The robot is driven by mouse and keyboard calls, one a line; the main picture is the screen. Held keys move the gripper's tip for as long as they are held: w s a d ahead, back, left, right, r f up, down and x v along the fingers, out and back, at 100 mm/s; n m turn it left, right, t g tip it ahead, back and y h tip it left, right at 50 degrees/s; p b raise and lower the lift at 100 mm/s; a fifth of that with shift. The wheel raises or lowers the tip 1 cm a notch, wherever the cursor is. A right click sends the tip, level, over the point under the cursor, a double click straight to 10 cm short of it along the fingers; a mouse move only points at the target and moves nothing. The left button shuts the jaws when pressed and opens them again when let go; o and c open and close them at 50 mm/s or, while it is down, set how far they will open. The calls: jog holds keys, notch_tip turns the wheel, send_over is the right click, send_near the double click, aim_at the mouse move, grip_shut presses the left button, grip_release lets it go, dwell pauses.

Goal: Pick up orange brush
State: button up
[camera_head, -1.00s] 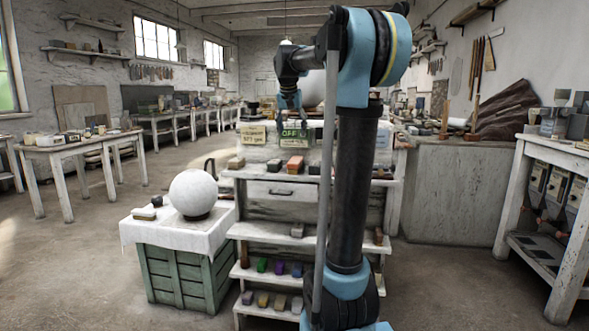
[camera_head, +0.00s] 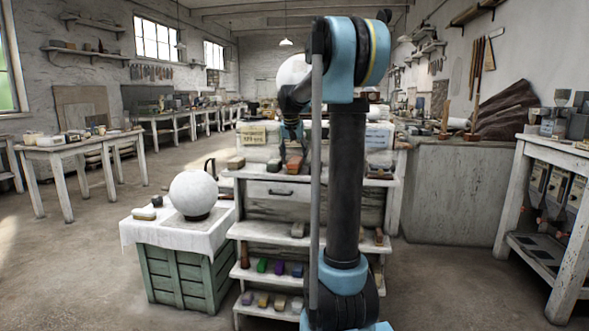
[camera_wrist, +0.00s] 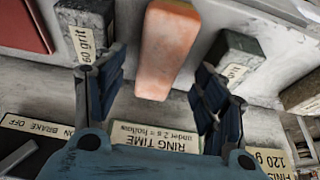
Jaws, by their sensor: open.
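The orange brush (camera_head: 294,165), a block-like orange piece, lies on the top shelf of the white bench (camera_head: 285,188). In the wrist view the orange brush (camera_wrist: 168,45) shows at top centre, its near end just ahead of and between my fingers. My gripper (camera_wrist: 158,75) is open, its two dark fingers spread apart with nothing held. In the head view my gripper (camera_head: 292,143) hangs over the brush and hides part of its far side. Whether the fingers touch the brush cannot be told.
A dark block (camera_wrist: 236,54) sits right of the brush and a grey block (camera_wrist: 88,18) left of it. A "RING TIME" label (camera_wrist: 150,134) lies below the fingers. A white sphere (camera_head: 194,193) stands on the cloth-covered green crate (camera_head: 180,276) at left.

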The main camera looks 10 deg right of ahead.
aim_at(295, 160)
jog(key=shift+x, duration=2.4)
jog(key=shift+c, duration=0.2)
jog(key=c, duration=1.2)
